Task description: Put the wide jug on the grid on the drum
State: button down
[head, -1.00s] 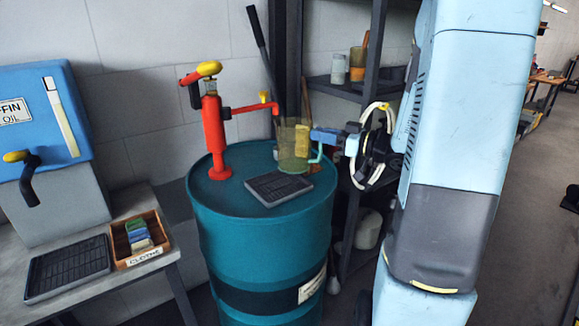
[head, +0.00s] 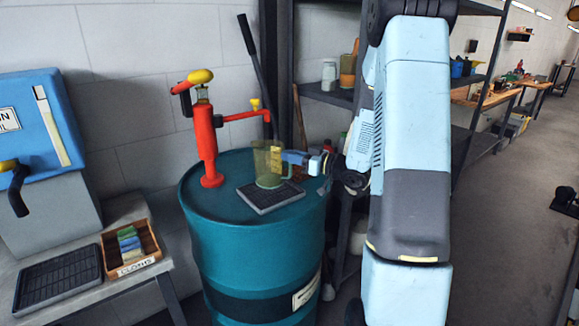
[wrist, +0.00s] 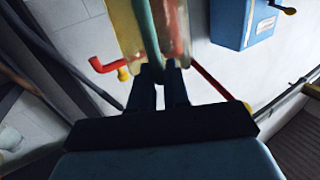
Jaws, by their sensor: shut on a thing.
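The wide jug (head: 267,160) is see-through yellowish with a green handle. In the head view it is upright over the black grid (head: 262,203) on top of the teal drum (head: 250,252). Its base overlaps the back part of the grid; I cannot tell whether it touches or hovers just above. My gripper (head: 302,160) comes from the right and is shut on the jug's handle. In the wrist view my gripper (wrist: 163,70) has the green handle (wrist: 147,32) between its fingers, with the jug's wall behind it.
A red hand pump (head: 208,145) stands on the drum left of the jug, its spout reaching behind the jug. A dark shelf (head: 325,92) is behind right. At left, a bench holds another black grid (head: 58,278) and a wooden cloth box (head: 147,243).

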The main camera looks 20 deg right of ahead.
aim_at(291, 174)
jog(key=shift+w+f, duration=0.1)
jog(key=shift+f, duration=1.5)
jog(key=c, duration=1.1)
grip_release()
